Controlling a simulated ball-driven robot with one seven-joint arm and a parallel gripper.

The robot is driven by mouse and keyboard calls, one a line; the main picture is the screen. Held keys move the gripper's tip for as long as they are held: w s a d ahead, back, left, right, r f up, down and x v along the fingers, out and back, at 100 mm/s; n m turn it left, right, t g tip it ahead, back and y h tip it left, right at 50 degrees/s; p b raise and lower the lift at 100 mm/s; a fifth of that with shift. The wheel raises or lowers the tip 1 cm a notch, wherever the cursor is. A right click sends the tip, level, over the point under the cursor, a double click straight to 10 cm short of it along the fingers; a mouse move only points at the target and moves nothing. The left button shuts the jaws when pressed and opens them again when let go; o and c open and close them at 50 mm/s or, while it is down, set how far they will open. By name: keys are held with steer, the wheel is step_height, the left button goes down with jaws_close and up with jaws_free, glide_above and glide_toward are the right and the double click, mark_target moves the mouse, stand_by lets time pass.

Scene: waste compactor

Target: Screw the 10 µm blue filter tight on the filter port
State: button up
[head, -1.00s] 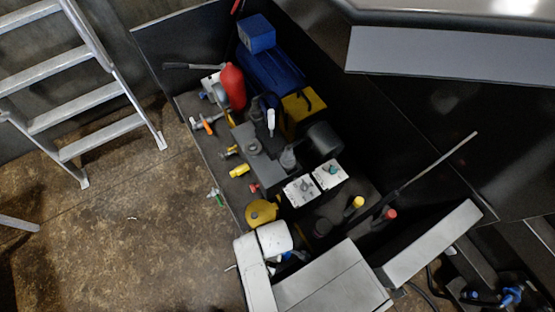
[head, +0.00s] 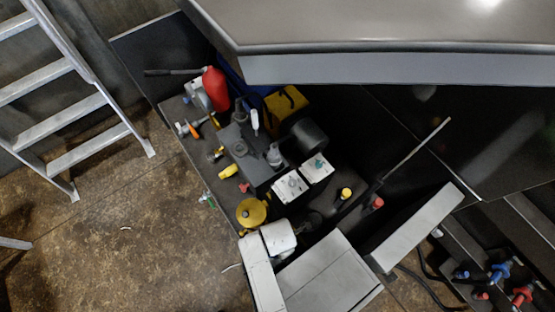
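I cannot make out the 10 µm blue filter in the head view. A hydraulic unit stands on a dark base plate. On it are a red canister (head: 215,88), a grey block (head: 240,146), a dark cylinder (head: 304,139) and two white boxes (head: 290,185). I cannot tell which part is the filter port. White parts of my arm (head: 278,237) show at the lower middle, close to a yellow round part (head: 251,212). My gripper's fingers do not show.
A metal ladder (head: 91,105) leans at the left above brown floor (head: 120,240), which is mostly clear. A large grey panel (head: 400,66) overhangs the unit at upper right. Blue and red valves (head: 500,273) sit at lower right. A long rod (head: 415,150) slants across the right.

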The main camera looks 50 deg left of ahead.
steer(key=s+n, duration=0.1)
steer(key=n, duration=0.1)
steer(key=s+n, duration=0.1)
steer(key=n, duration=0.1)
steer(key=shift+s+a+f, duration=0.1)
steer(key=shift+s+f, duration=0.05)
steer(key=shift+f, duration=0.15)
steer(key=n, duration=0.1)
steer(key=a+n, duration=0.1)
steer(key=n, duration=0.1)
steer(key=w+n, duration=0.1)
steer(key=n, duration=0.1)
steer(key=shift+a+r, duration=0.1)
steer(key=shift+a, duration=0.2)
steer(key=shift+c, duration=0.5)
